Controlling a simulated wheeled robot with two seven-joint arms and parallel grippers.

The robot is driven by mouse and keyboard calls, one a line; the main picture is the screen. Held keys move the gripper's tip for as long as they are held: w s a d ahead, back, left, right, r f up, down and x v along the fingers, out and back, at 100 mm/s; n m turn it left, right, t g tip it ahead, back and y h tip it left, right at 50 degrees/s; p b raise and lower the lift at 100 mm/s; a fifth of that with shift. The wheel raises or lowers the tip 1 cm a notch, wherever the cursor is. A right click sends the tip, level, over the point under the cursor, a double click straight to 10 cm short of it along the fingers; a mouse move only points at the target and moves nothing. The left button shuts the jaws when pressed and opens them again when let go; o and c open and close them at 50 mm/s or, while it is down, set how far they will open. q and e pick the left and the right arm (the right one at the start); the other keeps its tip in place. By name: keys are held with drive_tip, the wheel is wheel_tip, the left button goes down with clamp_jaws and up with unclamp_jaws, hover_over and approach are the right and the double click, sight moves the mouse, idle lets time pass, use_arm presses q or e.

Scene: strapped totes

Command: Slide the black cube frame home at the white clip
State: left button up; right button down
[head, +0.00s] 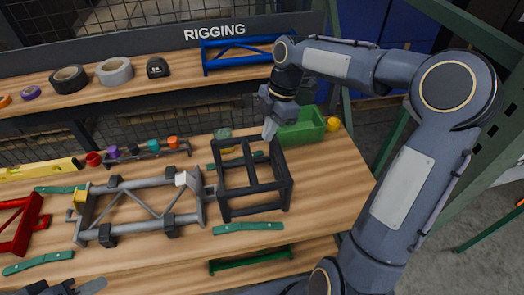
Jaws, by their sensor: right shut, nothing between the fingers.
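The black cube frame (284,182) stands on the wooden workbench, to the right of a grey truss (140,183). Its left side is close to the truss's right end, and I cannot tell whether they touch. The white clip (186,179) is at the upper right corner of the truss. My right gripper (269,130) is shut and empty, pointing down at the far top edge of the cube frame; contact is unclear. My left gripper (75,288) only partly shows at the bottom left edge, and its fingers cannot be made out.
Green strips (248,228) lie around the frames. A green bin (302,126) and a yellow ball (333,124) are behind right. A red frame (20,222) is at far left. A rack of coloured pieces (150,152) stands behind the truss. Bare wood lies right of the cube frame.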

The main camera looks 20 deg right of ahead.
drive_tip(key=x, duration=0.9)
drive_tip(key=shift+a+f+p, duration=0.3)
drive_tip(key=shift+f+p, duration=0.05)
drive_tip(key=shift+s+a+b, duration=0.2)
drive_tip(key=shift+a+b, duration=0.1)
drive_tip(key=shift+a, duration=0.65)
